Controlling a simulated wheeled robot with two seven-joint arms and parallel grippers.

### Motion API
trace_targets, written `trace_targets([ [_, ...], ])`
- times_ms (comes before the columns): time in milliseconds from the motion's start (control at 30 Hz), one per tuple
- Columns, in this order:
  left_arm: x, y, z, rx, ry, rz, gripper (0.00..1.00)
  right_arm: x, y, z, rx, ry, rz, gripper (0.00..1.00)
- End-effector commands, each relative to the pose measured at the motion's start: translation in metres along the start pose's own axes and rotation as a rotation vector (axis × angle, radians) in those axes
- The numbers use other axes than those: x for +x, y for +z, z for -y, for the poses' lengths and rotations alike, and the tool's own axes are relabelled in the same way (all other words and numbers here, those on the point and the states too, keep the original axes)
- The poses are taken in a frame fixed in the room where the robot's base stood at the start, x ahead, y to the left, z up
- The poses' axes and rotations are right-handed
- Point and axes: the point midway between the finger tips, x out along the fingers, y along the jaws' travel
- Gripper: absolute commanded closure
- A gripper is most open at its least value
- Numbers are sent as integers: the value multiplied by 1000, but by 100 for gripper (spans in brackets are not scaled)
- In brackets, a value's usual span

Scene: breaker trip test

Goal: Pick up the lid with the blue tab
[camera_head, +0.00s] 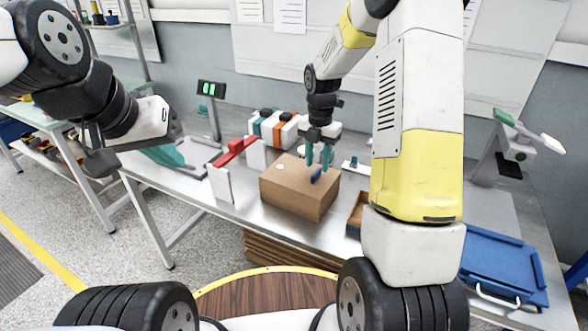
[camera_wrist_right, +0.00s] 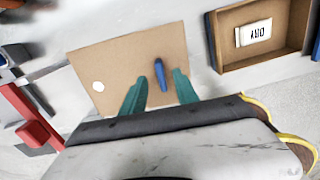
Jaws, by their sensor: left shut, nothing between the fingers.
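The lid (camera_head: 283,183) is the brown top of a cardboard box, with a blue tab (camera_head: 316,174) standing near its right side and a white disc on its left. The right wrist view shows the lid (camera_wrist_right: 112,67) from above, with the blue tab (camera_wrist_right: 161,76) upright in the picture. My right gripper (camera_head: 318,158) is above the lid. Its teal fingers (camera_wrist_right: 160,92) are open, one to each side of the tab's line, and nothing is held. I cannot tell whether they touch the lid. My left gripper (camera_head: 168,156) is shut and empty at the table's left end.
Red blocks on white stands (camera_head: 222,183) are left of the box. White, teal and orange units (camera_head: 275,128) stand behind it. An open brown tray (camera_wrist_right: 262,62) with a white "DRY" block (camera_wrist_right: 254,32) is to its right. A blue case (camera_head: 497,262) lies at the right.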

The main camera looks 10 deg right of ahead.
Motion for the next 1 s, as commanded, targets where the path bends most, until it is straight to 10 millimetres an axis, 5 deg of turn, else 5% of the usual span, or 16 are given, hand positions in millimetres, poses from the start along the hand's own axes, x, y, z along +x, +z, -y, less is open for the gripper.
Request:
trace_targets([
  [200,0,0,0,0,0,0,100,27,-2,0,1,-1,-1,64],
  [467,0,0,0,0,0,0,100,28,-1,0,1,1,0,64],
  [667,0,0,0,0,0,0,100,28,-1,0,1,1,0,100],
  [1000,0,0,0,0,0,0,100,28,-1,0,2,1,0,100],
])
